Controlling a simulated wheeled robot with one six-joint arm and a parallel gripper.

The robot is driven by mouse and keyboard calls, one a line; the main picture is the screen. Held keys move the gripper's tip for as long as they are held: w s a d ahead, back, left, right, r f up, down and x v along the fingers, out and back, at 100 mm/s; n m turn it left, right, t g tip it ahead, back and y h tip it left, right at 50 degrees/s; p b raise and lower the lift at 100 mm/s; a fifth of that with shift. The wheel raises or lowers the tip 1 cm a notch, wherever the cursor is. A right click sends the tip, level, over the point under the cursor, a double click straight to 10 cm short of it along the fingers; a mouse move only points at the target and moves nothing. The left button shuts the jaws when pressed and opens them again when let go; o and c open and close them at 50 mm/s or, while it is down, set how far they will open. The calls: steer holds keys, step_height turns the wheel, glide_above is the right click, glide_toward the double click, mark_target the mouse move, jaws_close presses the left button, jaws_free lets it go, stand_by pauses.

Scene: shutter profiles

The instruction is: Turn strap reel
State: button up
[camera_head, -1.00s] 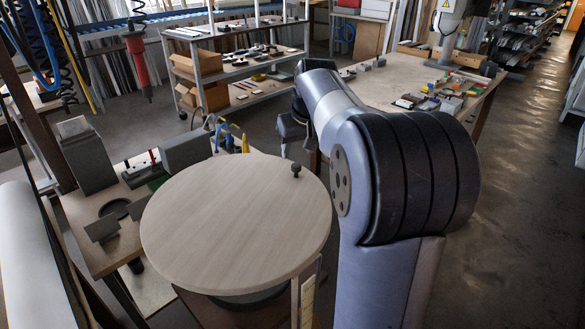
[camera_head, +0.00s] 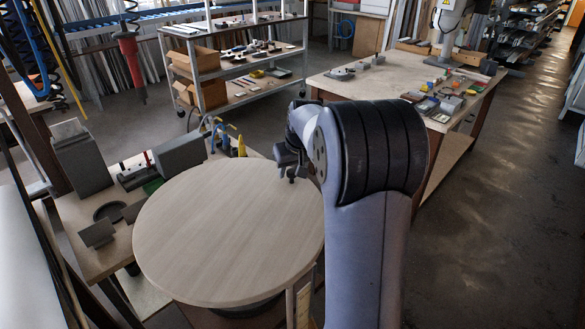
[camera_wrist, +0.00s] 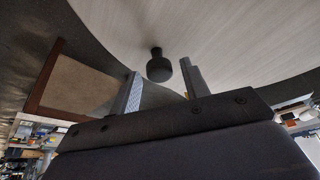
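The strap reel (camera_head: 225,235) is a round, pale wooden disc lying flat on a dark hub. A small dark knob stands near its rim at the far right. In the head view the knob (camera_head: 291,173) is partly covered by my gripper (camera_head: 288,160), which is at the reel's rim. In the wrist view the knob (camera_wrist: 159,68) shows between the two fingertips of my gripper (camera_wrist: 160,72). The fingers are open, with a gap on each side of the knob. I cannot tell how deep the knob sits between them.
A workbench (camera_head: 90,260) with a grey machine and several small tools adjoins the reel at left. A shelf cart (camera_head: 240,85) stands behind. Another table (camera_head: 420,80) with several small parts is at the back right. The floor at right is clear.

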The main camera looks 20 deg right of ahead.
jaws_close()
stand_by(0.4)
